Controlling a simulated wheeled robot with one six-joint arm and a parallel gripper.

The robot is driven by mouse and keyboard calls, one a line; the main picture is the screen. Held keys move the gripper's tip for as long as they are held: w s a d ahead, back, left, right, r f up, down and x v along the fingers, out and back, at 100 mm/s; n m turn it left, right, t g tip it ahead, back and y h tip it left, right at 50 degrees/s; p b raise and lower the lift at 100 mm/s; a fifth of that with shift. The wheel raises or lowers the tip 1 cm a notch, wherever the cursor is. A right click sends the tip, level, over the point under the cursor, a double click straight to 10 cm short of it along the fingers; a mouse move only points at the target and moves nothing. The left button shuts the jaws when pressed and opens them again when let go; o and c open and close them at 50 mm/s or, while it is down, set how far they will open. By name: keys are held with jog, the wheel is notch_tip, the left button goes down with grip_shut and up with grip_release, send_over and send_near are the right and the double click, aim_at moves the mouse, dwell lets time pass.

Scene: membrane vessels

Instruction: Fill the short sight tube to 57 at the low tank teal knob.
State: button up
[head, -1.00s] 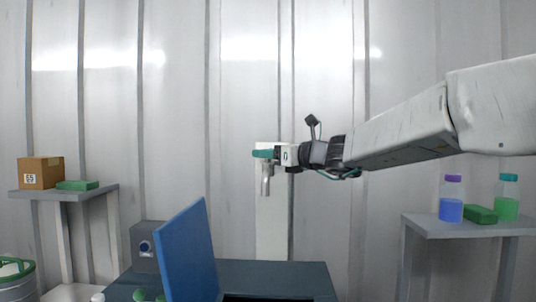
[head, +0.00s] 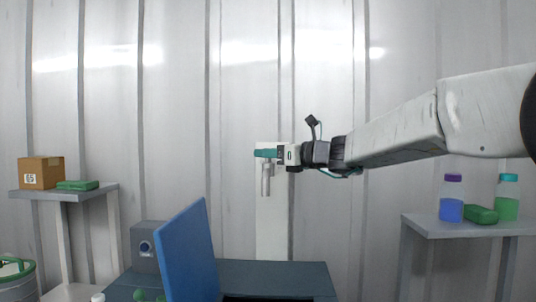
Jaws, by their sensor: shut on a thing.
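My gripper (head: 280,154) reaches in from the right and is shut on the teal knob (head: 263,153). The knob is on top of a grey metal tap (head: 265,180) whose spout points down. The tap stands in front of a pale upright panel (head: 270,225) on the wall. I cannot make out the short sight tube, its scale or the low tank; the blue panel and the lower picture edge may hide them.
A tilted blue panel (head: 188,250) stands on the dark bench (head: 280,278), beside a grey box (head: 147,245). A left shelf (head: 60,193) holds a cardboard box (head: 40,173). A right shelf (head: 450,228) holds two bottles, one with blue liquid (head: 451,200), one with green liquid (head: 507,198).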

jog(key=n+g+y, duration=0.1)
jog(key=n+g, duration=0.1)
jog(key=g, duration=0.2)
jog(key=n+g+y, duration=0.1)
jog(key=n+g, duration=0.2)
jog(key=g, duration=0.1)
jog(key=shift+w+f, duration=0.1)
jog(key=shift+w, duration=0.05)
jog(key=n+g, duration=0.3)
jog(key=g, duration=0.1)
jog(key=n+g+h, duration=0.1)
jog(key=n+g, duration=0.1)
jog(key=g, duration=0.2)
jog(key=shift+n, duration=0.4)
jog(key=shift+g+h, duration=0.4)
jog(key=shift+g, duration=0.1)
jog(key=o, duration=1)
jog(key=shift+c, duration=0.2)
jog(key=v, duration=0.7)
jog(key=shift+d, duration=0.35)
